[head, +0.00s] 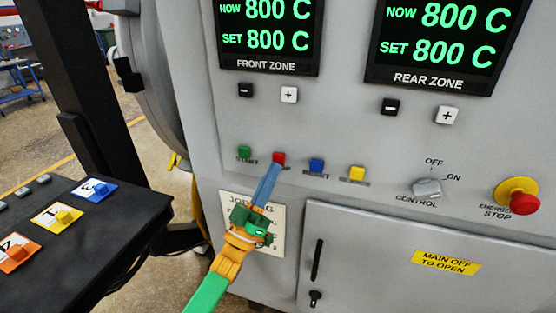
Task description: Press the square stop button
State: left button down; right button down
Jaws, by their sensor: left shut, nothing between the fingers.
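The square red stop button (279,158) is on the grey furnace panel, in a row between the green start button (244,152) and a blue button (316,165). My left gripper (274,168) is shut and empty. Its blue fingertips are right at the lower edge of the red button and cover part of its label. I cannot tell whether they touch or press it. My right gripper is not in view.
A yellow button (357,173) is further right in the row. The control knob (427,188) and round emergency stop (524,203) are at the right. Two displays (266,35) read 800 C above.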

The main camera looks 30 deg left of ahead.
pick_arm(q)
jog(key=shift+w, duration=0.1)
dwell(0.3)
jog(key=shift+w+a+b, duration=0.1)
jog(key=shift+w+b, duration=0.2)
jog(key=shift+w, duration=0.05)
jog(key=shift+w+a+b, duration=0.15)
jog(key=shift+w+b, duration=0.25)
dwell(0.6)
dwell(0.3)
jog(key=shift+s+d+y+p, duration=0.15)
jog(key=shift+s+p, duration=0.15)
jog(key=shift+s, duration=0.15)
jog(key=shift+s+d+y+p, duration=0.1)
jog(key=shift+s+y+p, duration=0.05)
jog(key=shift+s+p, duration=0.2)
